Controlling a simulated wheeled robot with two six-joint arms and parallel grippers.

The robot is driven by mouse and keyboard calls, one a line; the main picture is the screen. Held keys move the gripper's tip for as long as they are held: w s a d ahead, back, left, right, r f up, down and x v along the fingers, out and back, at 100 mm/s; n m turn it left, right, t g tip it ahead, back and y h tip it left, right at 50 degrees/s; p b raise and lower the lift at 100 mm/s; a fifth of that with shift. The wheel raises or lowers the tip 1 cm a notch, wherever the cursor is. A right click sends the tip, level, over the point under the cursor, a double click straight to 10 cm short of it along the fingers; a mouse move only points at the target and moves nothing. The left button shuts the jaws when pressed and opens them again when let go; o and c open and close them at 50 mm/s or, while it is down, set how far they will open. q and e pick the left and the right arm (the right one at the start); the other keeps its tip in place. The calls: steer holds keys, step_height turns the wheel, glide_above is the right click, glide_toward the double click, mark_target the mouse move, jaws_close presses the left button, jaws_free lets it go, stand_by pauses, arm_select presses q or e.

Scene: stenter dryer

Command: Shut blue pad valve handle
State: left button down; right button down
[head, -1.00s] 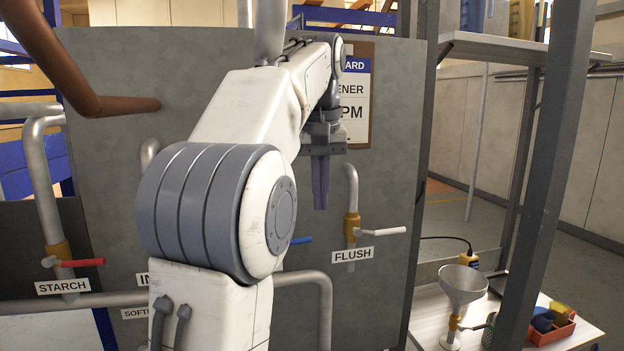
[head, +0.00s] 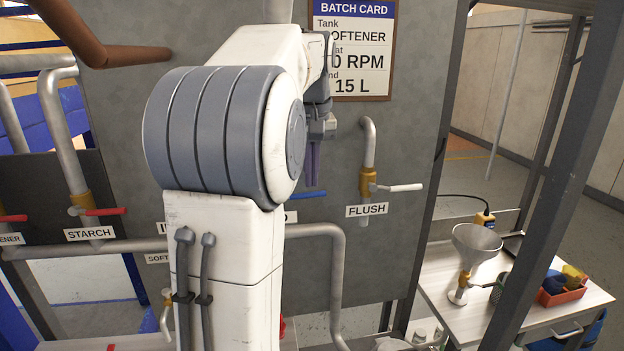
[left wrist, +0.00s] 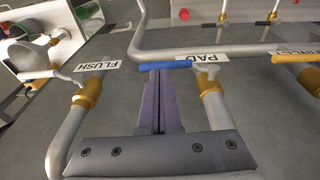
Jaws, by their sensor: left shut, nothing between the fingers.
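The blue pad valve handle (head: 310,194) shows only partly in the head view, just below my left gripper; my arm hides its valve body. In the left wrist view the whole blue handle (left wrist: 168,66) lies sideways across the picture, joined at its right end to a pipe with a brass valve body (left wrist: 210,86). The PAD label (left wrist: 202,57) is behind it. My left gripper (head: 312,184) is shut and empty, pointing down. In the wrist view its fingertips (left wrist: 156,74) are at the handle's middle; whether they touch it I cannot tell. My right gripper is not in view.
The white-handled FLUSH valve (head: 370,184) stands right of my gripper, and the red-handled STARCH valve (head: 82,205) far left. A grey pipe (head: 322,232) runs below. A table with a funnel (head: 477,240) and red bin (head: 562,296) is at right, behind a grey post (head: 562,170).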

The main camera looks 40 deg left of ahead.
arm_select(q)
steer(key=shift+w+f, duration=0.1)
steer(key=shift+f, duration=0.65)
